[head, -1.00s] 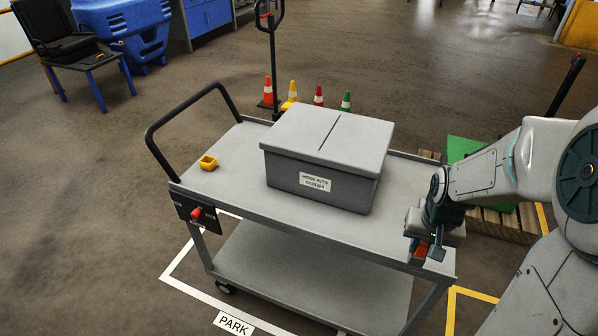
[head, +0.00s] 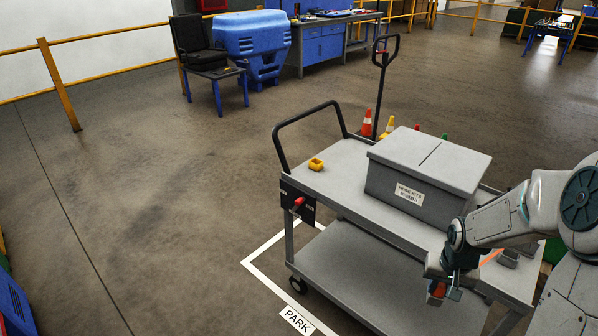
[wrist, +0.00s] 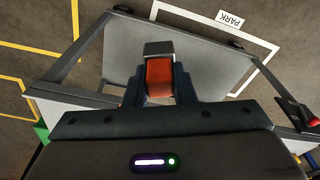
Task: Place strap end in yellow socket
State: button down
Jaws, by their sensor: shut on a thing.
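The strap end is a red-orange block with a grey tip (wrist: 159,75). My gripper (wrist: 159,88) is shut on it, with a dark finger on each side. In the head view my gripper (head: 443,290) is at the cart's near long side, and the strap end (head: 437,288) shows below it. An orange strip (head: 490,257), which looks like the strap, shows behind my wrist near the cart's right end. The yellow socket (head: 316,164) is a small open block on the cart top at the far left end, well apart from my gripper.
A lidded grey box (head: 408,190) stands on the grey cart (head: 350,205), between the socket and the cart's right end. Cones stand behind. Floor at left is clear.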

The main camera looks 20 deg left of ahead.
aim_at(316, 167)
jog(key=u, duration=2.3)
jog(key=i, duration=2.7)
jog(key=z, duration=2.85)
jog(key=i, duration=0.2)
jog(key=z, duration=0.15)
